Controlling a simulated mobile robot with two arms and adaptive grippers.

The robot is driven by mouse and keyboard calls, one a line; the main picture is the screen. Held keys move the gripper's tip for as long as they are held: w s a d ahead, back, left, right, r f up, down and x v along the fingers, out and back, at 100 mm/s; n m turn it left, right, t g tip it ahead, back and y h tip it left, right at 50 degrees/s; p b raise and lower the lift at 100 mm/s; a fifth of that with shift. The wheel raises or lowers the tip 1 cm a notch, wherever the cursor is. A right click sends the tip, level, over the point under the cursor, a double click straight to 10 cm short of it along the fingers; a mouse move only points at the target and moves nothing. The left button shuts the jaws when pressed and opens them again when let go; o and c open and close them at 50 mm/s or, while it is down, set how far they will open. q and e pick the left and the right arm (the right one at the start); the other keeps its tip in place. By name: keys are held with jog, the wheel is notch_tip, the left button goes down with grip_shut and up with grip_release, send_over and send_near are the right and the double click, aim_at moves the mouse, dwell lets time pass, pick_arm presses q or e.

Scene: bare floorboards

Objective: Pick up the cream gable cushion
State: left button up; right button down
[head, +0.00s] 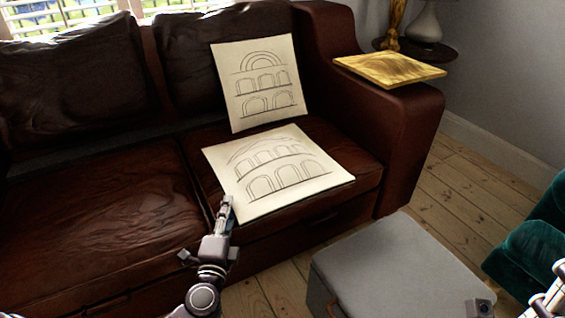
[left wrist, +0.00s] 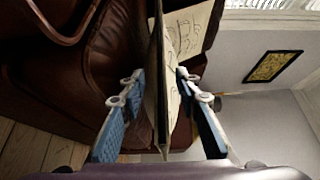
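Two cream cushions with dark arch drawings are on the brown leather sofa. One lies flat on the right seat (head: 270,172), with slanting roof-like lines above its arches; it looks like the gable cushion. The other leans upright against the backrest (head: 258,82). My left gripper (head: 226,205) is at the lying cushion's near left corner. In the left wrist view, the open fingers (left wrist: 157,82) stand on either side of that cushion's thin edge (left wrist: 161,105); a gap shows on the left finger's side. My right gripper (head: 556,285) is partly cut off at the lower right edge, its fingers unclear.
The sofa (head: 100,210) has a broad right arm carrying a flat gold cushion (head: 390,69). A grey box-like ottoman (head: 385,265) stands in front. A teal upholstered piece (head: 535,245) is at right. A side table with a lamp (head: 424,22) stands behind. Floorboards show between them.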

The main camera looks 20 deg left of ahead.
pick_arm(q)
send_near(237, 177)
jog(key=shift+f+b+x, duration=0.2)
jog(key=shift+x, duration=1)
jog(key=shift+f+b+x, duration=0.2)
jog(key=shift+x, duration=0.95)
jog(key=shift+a, duration=0.15)
grip_shut()
jog(key=shift+r, duration=0.1)
